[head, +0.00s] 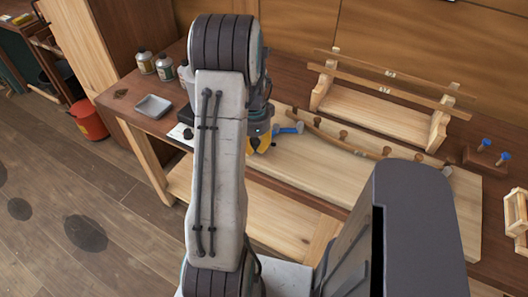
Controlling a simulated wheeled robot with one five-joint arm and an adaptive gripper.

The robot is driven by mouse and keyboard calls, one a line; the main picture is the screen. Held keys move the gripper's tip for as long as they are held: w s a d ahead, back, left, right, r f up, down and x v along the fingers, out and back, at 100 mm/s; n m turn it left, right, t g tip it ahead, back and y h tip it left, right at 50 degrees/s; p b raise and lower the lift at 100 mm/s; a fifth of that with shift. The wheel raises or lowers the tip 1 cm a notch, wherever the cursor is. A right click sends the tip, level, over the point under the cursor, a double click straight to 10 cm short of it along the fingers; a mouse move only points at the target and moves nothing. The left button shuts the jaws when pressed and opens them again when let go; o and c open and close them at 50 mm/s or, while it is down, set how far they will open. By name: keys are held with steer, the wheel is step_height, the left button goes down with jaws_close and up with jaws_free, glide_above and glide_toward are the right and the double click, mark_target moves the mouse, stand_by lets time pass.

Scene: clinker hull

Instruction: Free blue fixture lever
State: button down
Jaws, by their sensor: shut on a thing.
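The blue fixture lever (288,129) shows on the left end of the pale board (405,205) on the workbench. My gripper (262,143), with yellow fingers, is at the lever's left end and shut on it. My own arm link hides much of the gripper and the exact contact between fingers and lever. A long curved wooden strip (335,141) with several brown knobs runs along the board to the right of the lever.
A wooden rack (375,113) with long slats stands behind the board. A small block with two blue-topped pegs (484,160) lies at the right. Several bottles (146,63) and a grey tray (153,106) stand at the bench's left end. A red bucket (89,121) is on the floor.

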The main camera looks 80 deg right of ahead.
steer(key=w+d+m, duration=0.2)
steer(key=w+m, duration=0.1)
steer(key=shift+r, duration=0.1)
steer(key=shift+w+d+m, duration=0.45)
steer(key=shift+d+m, duration=0.05)
steer(key=shift+m, duration=0.3)
steer(key=shift+w+d+m, duration=0.4)
steer(key=shift+d+m, duration=0.05)
steer(key=shift+m, duration=0.35)
steer(key=shift+r, duration=0.1)
steer(key=c, duration=0.9)
jaws_free()
steer(key=shift+a, duration=0.1)
step_height(320, 180, up, 12)
